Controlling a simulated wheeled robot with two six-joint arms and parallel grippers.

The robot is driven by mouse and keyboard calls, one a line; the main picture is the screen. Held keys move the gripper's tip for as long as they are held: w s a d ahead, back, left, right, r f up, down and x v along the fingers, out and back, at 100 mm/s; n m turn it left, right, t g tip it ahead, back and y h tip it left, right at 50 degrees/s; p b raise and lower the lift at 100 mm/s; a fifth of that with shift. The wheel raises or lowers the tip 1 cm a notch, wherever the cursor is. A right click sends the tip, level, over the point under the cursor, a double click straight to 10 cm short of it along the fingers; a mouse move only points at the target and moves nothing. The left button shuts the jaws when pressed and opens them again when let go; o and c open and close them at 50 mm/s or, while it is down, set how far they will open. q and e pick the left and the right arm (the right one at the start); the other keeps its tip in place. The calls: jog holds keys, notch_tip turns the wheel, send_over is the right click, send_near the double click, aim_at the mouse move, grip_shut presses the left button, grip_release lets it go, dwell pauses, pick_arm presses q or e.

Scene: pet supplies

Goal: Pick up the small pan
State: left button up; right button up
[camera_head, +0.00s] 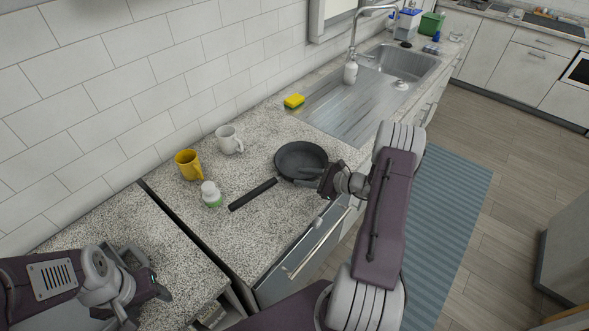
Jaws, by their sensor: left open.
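A dark small pan (300,155) lies on the speckled counter, with its black handle (252,194) pointing to the lower left. My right gripper (302,176) is at the pan's right front rim, with its fingers over or against the rim. Whether they touch the pan or are closed on it is unclear. My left gripper (160,279) is open over the near left counter, well away from the pan, and appears empty.
A yellow mug (188,165), a white mug (229,140) and a white-green bottle (211,194) stand left of the pan. A yellow sponge (294,101) lies behind it by the sink (406,64). A dark gap (180,225) splits the counter.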

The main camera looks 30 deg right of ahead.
aim_at(292, 178)
jog(key=shift+w+a+f, duration=0.1)
jog(key=shift+w+a, duration=0.05)
jog(key=shift+w, duration=0.1)
jog(key=p+x, duration=0.1)
jog(key=x, duration=0.3)
jog(key=shift+s+a+p, duration=0.1)
jog(key=shift+a+p, duration=0.05)
jog(key=shift+p, duration=0.25)
jog(key=shift+a+f, duration=0.15)
jog(key=shift+f, duration=0.05)
grip_shut()
dwell(0.6)
